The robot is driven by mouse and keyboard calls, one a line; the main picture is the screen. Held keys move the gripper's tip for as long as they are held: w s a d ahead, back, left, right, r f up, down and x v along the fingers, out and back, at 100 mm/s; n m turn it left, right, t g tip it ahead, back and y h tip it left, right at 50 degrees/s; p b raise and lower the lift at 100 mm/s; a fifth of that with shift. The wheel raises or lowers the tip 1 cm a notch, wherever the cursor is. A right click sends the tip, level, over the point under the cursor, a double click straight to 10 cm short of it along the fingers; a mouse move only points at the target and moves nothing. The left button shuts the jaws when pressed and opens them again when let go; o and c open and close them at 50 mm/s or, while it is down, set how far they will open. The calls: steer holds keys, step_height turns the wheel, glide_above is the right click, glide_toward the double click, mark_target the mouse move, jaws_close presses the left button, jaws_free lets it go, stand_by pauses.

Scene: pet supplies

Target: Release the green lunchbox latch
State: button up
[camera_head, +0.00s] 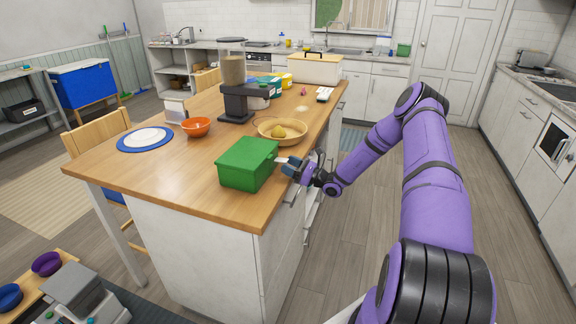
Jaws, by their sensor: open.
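The green lunchbox (246,163) sits on the wooden counter near its front right edge, with its lid down. My gripper (287,164) is at the right side of the lunchbox, with its fingertips pointing left toward it. The gripper is open. The latch is too small or hidden to make out, and I cannot tell whether the fingertips touch the box.
Behind the lunchbox stand a wooden bowl (282,136) with a yellow item, a dark feeder (236,100) and an orange bowl (197,127). A blue-rimmed plate (145,139) lies at the left. The counter (180,171) is clear left of the lunchbox.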

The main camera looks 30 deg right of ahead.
steer(key=v, duration=1)
